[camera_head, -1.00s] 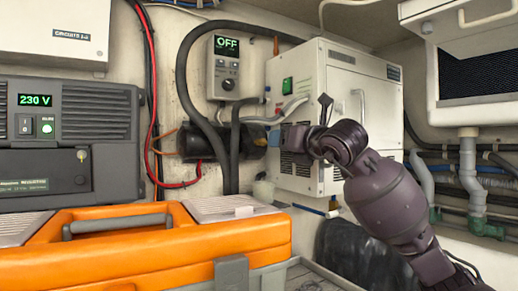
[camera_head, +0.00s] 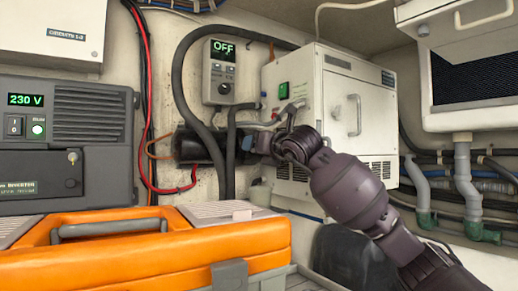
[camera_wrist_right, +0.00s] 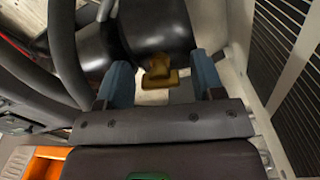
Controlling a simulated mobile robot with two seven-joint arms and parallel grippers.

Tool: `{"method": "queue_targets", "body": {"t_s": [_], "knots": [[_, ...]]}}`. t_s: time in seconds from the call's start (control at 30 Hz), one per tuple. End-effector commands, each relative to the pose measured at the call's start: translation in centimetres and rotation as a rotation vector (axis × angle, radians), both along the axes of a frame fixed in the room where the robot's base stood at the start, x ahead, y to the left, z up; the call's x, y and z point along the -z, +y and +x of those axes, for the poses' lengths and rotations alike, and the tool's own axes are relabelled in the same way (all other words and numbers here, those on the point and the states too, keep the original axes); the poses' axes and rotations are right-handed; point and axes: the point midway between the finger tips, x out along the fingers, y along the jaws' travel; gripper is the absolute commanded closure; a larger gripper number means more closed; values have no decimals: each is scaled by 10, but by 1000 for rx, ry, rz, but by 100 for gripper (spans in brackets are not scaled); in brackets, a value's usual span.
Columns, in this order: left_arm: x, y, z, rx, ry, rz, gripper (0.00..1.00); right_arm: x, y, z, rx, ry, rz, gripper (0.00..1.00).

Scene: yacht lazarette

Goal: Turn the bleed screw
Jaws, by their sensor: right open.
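The bleed screw (camera_wrist_right: 158,74), a small brass-coloured piece, projects from a black cylinder (camera_wrist_right: 155,28) in the right wrist view. The cylinder (camera_head: 200,146) also shows on the back wall in the head view, where I cannot make out the screw. My right gripper (camera_wrist_right: 162,78) is open, with one blue finger on each side of the screw. A gap shows on both sides, so it is not gripped. In the head view my right gripper (camera_head: 262,141) is at the cylinder's right end, and the arm hides part of the area. My left gripper is not in view.
A white cabinet (camera_head: 330,110) stands just right of the gripper. Black hoses (camera_head: 180,85) loop around the cylinder below a control box reading OFF (camera_head: 220,72). An orange case (camera_head: 165,245) fills the front left, and an inverter (camera_head: 65,135) stands behind it.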

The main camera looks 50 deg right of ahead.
Motion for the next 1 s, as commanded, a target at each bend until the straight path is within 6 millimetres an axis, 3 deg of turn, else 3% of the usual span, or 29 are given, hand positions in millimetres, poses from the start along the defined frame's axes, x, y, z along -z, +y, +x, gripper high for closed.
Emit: {"method": "queue_targets", "body": {"t_s": [0.17, 0.47, 0.77, 1.0], "knots": [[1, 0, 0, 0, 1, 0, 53, 0, 0, 0, 0, 0, 0, 41], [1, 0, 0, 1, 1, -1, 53, 0, 0, 0, 0, 0, 0, 87], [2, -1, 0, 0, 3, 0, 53, 0, 0, 0, 0, 10, -35, 88], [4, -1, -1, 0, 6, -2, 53, 1, 0, 0, 0, 44, -163, 88]]}}
